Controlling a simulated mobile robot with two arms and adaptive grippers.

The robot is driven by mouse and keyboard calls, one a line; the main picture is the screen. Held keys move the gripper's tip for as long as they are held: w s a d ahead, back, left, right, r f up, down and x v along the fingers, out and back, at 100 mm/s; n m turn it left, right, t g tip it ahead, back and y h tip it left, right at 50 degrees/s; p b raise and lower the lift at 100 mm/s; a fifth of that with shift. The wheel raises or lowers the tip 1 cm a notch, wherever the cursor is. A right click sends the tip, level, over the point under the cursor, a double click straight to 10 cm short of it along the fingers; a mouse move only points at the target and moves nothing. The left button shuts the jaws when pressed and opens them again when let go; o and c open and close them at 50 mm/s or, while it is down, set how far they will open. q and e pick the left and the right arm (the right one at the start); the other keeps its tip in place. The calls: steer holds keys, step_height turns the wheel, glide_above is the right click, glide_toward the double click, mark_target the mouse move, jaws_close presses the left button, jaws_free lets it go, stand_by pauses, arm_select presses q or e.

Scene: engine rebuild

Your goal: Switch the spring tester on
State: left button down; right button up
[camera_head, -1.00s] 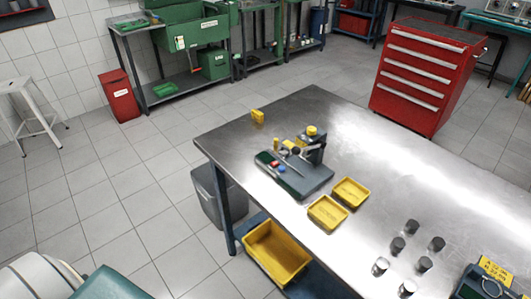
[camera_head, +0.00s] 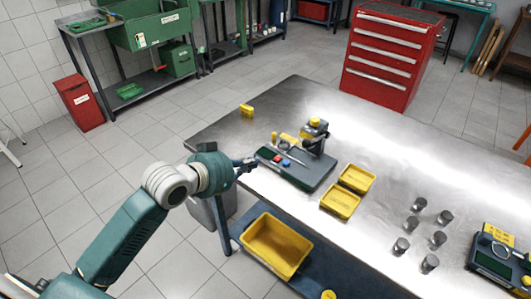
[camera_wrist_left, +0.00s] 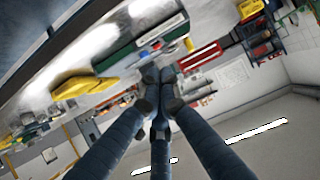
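The spring tester (camera_head: 310,178) stands on the steel table in the head view. It has a dark grey base, an upright press at the back with a yellow top, and a small red button (camera_head: 285,162) and blue button (camera_head: 277,157) near its dark green front strip. My left gripper (camera_head: 250,163) is at the table's left edge, just left of the tester's front and apart from it. In the left wrist view, the left gripper's fingertips (camera_wrist_left: 160,76) are together with nothing visible between them, pointing toward the tester's green strip (camera_wrist_left: 113,57). My right gripper is not in view.
Two yellow trays (camera_head: 357,178) (camera_head: 340,203) lie right of the tester. Several metal cylinders (camera_head: 420,204) stand farther right, near another device (camera_head: 493,266). A small yellow block (camera_head: 247,110) sits at the far-left corner. A yellow bin (camera_head: 290,262) is on the lower shelf.

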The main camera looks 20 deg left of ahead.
arm_select(q)
steer(key=shift+t+h, duration=0.3)
steer(key=r, duration=0.1)
steer(key=w+r, duration=0.1)
steer(key=r, duration=0.2)
steer(key=shift+w+r, duration=0.1)
steer(key=shift+w, duration=0.2)
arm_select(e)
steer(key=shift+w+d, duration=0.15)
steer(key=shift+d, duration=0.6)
arm_select(q)
steer(key=p, duration=0.2)
glide_above(278, 158)
steer(key=a, duration=0.1)
steer(key=f, duration=0.2)
steer(key=s+f, duration=0.1)
steer(key=f, duration=0.2)
steer(key=f+p, duration=0.1)
steer(key=f, duration=0.1)
steer(key=shift+s+a, duration=0.2)
steer(key=shift+s, duration=0.15)
steer(key=shift+s+a+f, duration=0.1)
steer(key=shift+s+f, duration=0.05)
steer(key=shift+f, duration=0.45)
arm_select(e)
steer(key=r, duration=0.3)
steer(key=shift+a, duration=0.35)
